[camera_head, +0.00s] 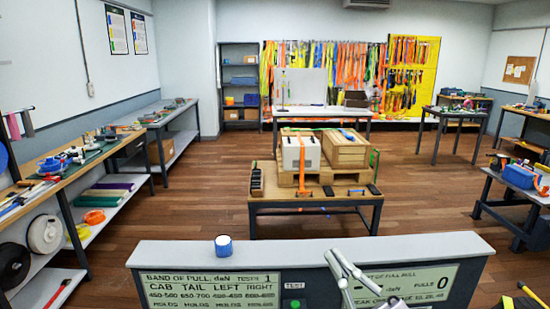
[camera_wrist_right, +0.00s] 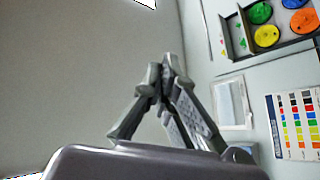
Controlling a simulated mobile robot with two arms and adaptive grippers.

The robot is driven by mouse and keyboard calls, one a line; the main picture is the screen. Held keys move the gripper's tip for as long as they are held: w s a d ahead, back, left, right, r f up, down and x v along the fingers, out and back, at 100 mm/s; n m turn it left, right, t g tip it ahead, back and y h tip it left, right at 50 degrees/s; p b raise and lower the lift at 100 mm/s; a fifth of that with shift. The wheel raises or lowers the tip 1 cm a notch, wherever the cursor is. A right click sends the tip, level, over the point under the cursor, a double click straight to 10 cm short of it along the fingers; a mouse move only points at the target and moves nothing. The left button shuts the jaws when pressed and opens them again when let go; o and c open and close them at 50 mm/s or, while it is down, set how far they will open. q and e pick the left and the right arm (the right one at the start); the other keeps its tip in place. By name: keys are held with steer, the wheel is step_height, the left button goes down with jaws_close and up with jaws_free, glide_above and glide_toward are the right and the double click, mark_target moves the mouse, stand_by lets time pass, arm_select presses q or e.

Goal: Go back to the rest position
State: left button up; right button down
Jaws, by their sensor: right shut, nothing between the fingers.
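My right gripper (camera_head: 341,266) shows at the bottom of the head view, in front of the grey-topped console (camera_head: 300,249) with printed panels. In the right wrist view the fingertips (camera_wrist_right: 166,75) meet, and nothing is between them. My left gripper is in neither view. A small blue cup-like object with a white top (camera_head: 223,246) stands on the console top, to the left of my right gripper and apart from it.
A low table (camera_head: 300,204) with a pallet, a white box (camera_head: 301,152) and a wooden crate (camera_head: 345,150) stands beyond the console. Workbenches line the left (camera_head: 62,184) and right sides. Colourful straps hang at the back. Open wooden floor surrounds the low table.

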steer(key=w+d+f+m+g+h, duration=0.1)
steer(key=w+d+f+m+h, duration=0.1)
steer(key=d+f+m+h, duration=1.25)
steer(key=s+d+f+g+h, duration=0.1)
steer(key=s+f+g, duration=0.15)
steer(key=f, duration=0.25)
steer(key=s+f+g+h, duration=0.2)
steer(key=f+g, duration=0.1)
steer(key=f, duration=0.1)
steer(key=s+a+f+n+g+y, duration=0.1)
steer(key=s+a+f+g+y, duration=0.1)
steer(key=s+f+g, duration=0.45)
steer(key=s+a+f+n+g+y, duration=0.25)
steer(key=s+f, duration=0.45)
steer(key=s, duration=0.5)
step_height(320, 180, down, 26)
steer(key=g+h+b, duration=0.1)
steer(key=g+b, duration=0.1)
steer(key=s+d+f+b, duration=0.2)
steer(key=s+f, duration=1.4)
steer(key=f, duration=0.4)
steer(key=shift+s+d+m+g, duration=0.15)
steer(key=shift+d+m+g, duration=0.1)
steer(key=shift+m+g, duration=0.1)
